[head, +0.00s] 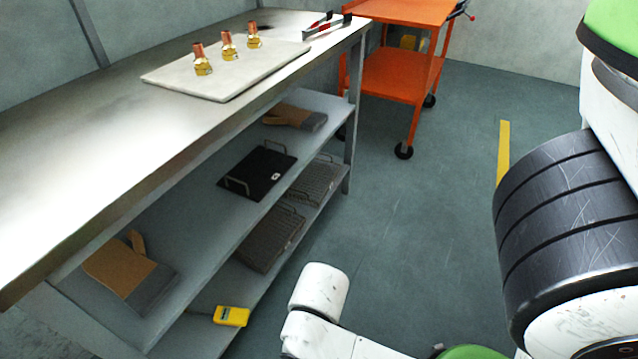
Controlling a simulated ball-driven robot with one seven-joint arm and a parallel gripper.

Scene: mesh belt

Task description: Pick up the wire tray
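Two grey wire trays with raised wire handles lie on the bottom shelf of the steel bench. The nearer wire tray (270,240) is partly covered by the shelf above it. The farther wire tray (318,181) lies behind it, toward the bench's far leg, and is also partly hidden by that shelf's edge. I cannot tell which of the two the task means. My gripper is not in view; only white and dark links of my own body show at the right and bottom.
A black tray (262,170) with handles and work gloves (125,272) lie on the middle shelf. A yellow device (231,316) sits on the bottom shelf. The bench top (110,120) holds a pale board (215,85) with brass fittings. An orange cart (395,75) stands behind. Floor right of the bench is clear.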

